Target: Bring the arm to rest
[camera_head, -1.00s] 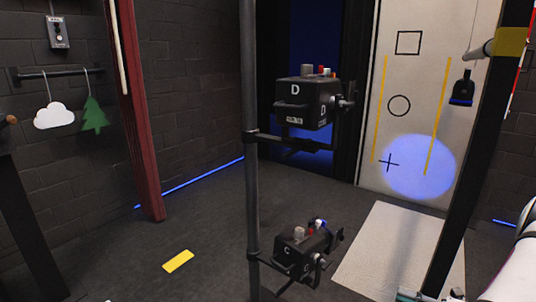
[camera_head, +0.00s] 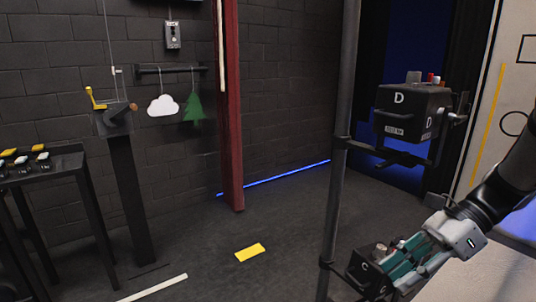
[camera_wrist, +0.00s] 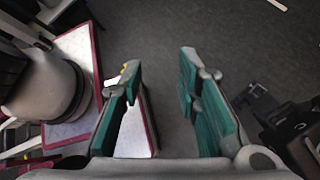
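My gripper (camera_head: 397,272) reaches in from the right of the head view, with its teal fingers low and tilted down to the left. It overlaps the lower black box C (camera_head: 366,272) in that view; I cannot tell there whether they touch. In the wrist view my gripper (camera_wrist: 160,68) has its two teal fingers wide apart. Nothing is held between them, and dark floor shows through the gap. A black box (camera_wrist: 304,146) is apart from the fingers at the lower right of the wrist view.
A dark pole (camera_head: 340,150) carries box D (camera_head: 410,112) above box C. A lever stand (camera_head: 128,185) and a table with buttons (camera_head: 62,160) are at left. A cloud (camera_head: 163,105) and a tree (camera_head: 193,109) hang on the wall. Floor between is mostly clear.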

